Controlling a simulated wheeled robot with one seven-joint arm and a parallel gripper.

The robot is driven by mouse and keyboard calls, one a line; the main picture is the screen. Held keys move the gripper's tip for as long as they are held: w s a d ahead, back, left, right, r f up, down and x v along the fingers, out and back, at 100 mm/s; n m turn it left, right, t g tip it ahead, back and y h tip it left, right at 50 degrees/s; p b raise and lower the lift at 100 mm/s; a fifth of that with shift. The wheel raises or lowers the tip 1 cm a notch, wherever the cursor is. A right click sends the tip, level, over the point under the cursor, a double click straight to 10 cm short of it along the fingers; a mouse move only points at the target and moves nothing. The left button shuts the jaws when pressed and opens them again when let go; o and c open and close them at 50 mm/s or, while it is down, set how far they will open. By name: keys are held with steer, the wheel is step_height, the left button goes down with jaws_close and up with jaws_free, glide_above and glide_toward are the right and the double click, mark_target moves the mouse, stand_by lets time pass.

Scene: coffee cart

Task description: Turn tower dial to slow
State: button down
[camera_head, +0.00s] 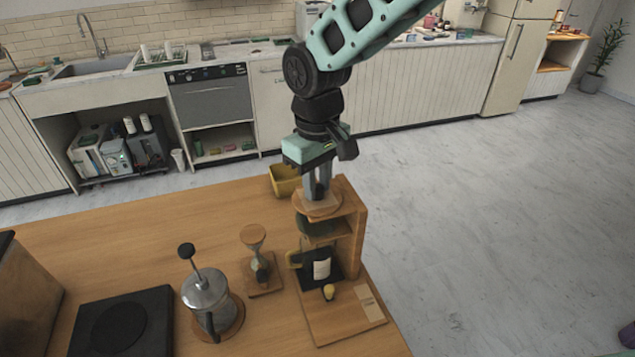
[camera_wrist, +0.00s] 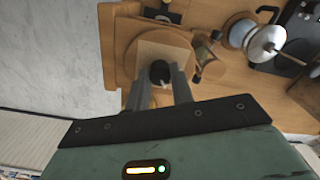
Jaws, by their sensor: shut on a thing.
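The wooden tower (camera_head: 355,235) stands upright near the table's right corner, with a round wooden top (camera_head: 318,207). My gripper (camera_head: 317,193) reaches straight down onto that top, and its fingers hide most of the dial in the head view. In the wrist view the dial (camera_wrist: 160,71) is a small black knob on the round top (camera_wrist: 150,48). My gripper (camera_wrist: 158,88) has one finger on each side of the knob and is shut on it. I cannot read any slow mark or the dial's setting.
A wooden hourglass-shaped stand (camera_head: 254,240) and a glass and metal press (camera_head: 208,298) stand left of the tower. A black flat plate (camera_head: 122,322) lies farther left. A yellow container (camera_head: 284,182) sits behind the tower. Open floor (camera_head: 470,220) lies right of the table.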

mark_target(317, 187)
steer(key=shift+m, duration=0.6)
steer(key=shift+r, duration=0.1)
steer(key=c, duration=1.2)
jaws_free()
step_height(317, 187, up, 17)
steer(key=b, duration=0.3)
steer(key=shift+r, duration=0.15)
steer(key=s+d+f+b, duration=0.1)
steer(key=s+d+f, duration=0.5)
steer(key=s+f, duration=0.3)
steer(key=s+d+f+b, duration=0.1)
steer(key=s+d+f, duration=0.5)
steer(key=s+f, duration=0.4)
steer(key=s, duration=0.5)
steer(key=shift+s+f+n+y+b, duration=0.2)
steer(key=shift+n+y+b, duration=0.1)
steer(key=shift+n+b, duration=0.1)
